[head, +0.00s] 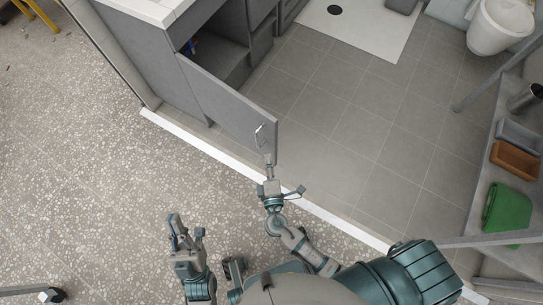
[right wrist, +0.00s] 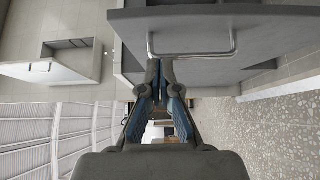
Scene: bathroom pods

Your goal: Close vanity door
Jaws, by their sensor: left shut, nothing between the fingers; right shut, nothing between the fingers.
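The vanity door (head: 232,108) is a grey panel standing wide open, swung out from the grey vanity (head: 155,65) toward me. Its metal bar handle (head: 260,134) is near the free edge. In the right wrist view the handle (right wrist: 192,52) runs across the door panel (right wrist: 215,30). My right gripper (head: 268,158) is shut and empty, with its fingertips (right wrist: 160,62) right at the handle; I cannot tell if they touch. My left gripper (head: 181,222) is shut and empty over the speckled floor, apart from the door.
A white threshold strip (head: 325,215) divides the speckled floor from the grey tiles. A shelf at the right holds a green towel (head: 508,208) and a brown box (head: 514,160). A toilet (head: 500,25) stands at top right. The tiles beside the door are clear.

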